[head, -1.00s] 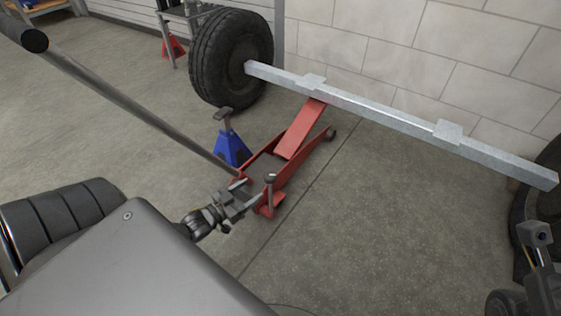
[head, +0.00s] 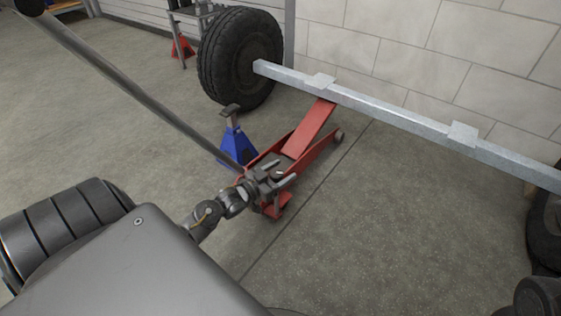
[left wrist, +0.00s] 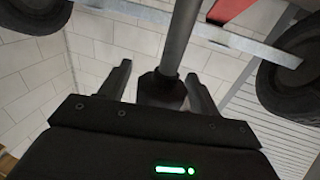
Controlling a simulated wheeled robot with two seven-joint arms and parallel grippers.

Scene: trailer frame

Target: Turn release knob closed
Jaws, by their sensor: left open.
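The red floor jack (head: 311,128) stands under the metal axle beam with its lift arm raised. My left gripper (head: 286,176) is at the rear end of the jack, over the release knob, which it hides in the head view. In the left wrist view the dark release knob (left wrist: 160,90) sits on a grey post between the open fingers of my left gripper (left wrist: 160,82). It lies closer to the right-hand finger; I cannot tell whether it touches. My right gripper is not in view; only a dark part of my right arm shows at the bottom right.
The jack's long handle (head: 130,90) slants up to the left, close to my left gripper. A blue jack stand (head: 236,146) is behind it. The axle beam (head: 400,118) runs from a tyre (head: 222,62) to the right.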

